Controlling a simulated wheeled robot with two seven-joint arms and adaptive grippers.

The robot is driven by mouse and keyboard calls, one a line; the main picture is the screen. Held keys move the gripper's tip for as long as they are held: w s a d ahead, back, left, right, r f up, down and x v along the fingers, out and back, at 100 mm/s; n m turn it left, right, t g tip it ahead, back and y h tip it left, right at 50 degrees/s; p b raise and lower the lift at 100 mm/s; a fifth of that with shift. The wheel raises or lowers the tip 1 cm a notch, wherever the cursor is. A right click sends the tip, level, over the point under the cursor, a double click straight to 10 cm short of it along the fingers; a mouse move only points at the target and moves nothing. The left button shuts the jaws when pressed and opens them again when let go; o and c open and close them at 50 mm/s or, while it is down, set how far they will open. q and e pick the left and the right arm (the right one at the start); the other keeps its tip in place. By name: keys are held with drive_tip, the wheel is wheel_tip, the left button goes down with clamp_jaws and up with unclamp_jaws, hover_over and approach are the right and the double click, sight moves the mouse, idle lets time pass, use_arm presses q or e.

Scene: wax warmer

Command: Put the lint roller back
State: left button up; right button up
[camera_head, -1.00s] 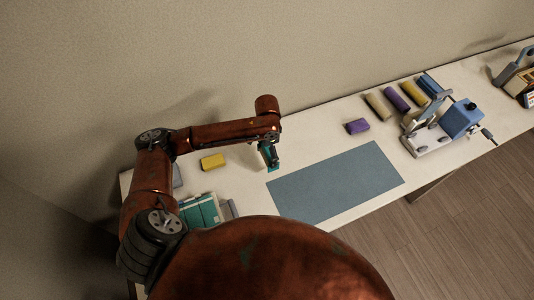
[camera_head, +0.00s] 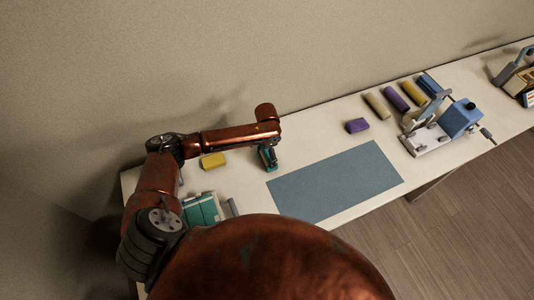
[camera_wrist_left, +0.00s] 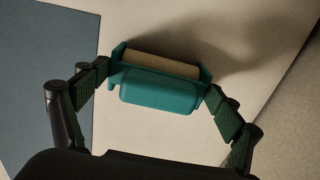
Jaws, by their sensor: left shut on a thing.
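The lint roller (camera_wrist_left: 160,85) has a teal body and a beige roll, and shows between my left fingertips in the left wrist view. My left gripper (camera_head: 268,158) is shut on it, with a finger at each end of the teal body. In the head view the gripper points down over the white table (camera_head: 300,127), left of the blue-grey mat (camera_head: 335,181). Only a little teal of the lint roller (camera_head: 268,155) shows there. I cannot tell whether it touches the table. My right gripper is not in view.
A yellow block (camera_head: 213,161) lies left of the gripper. A teal and white box (camera_head: 202,210) is at the table's left end. A purple block (camera_head: 358,126), several coloured rolls (camera_head: 377,106) and a blue cranked device (camera_head: 460,118) are to the right. The mat is bare.

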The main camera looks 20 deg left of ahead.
use_arm(q)
drive_tip(key=o, duration=0.9)
drive_tip(key=shift+f, duration=0.1)
wheel_tip(320, 180, up, 12)
drive_tip(key=shift+r+b, duration=0.2)
drive_tip(key=shift+b, duration=0.3)
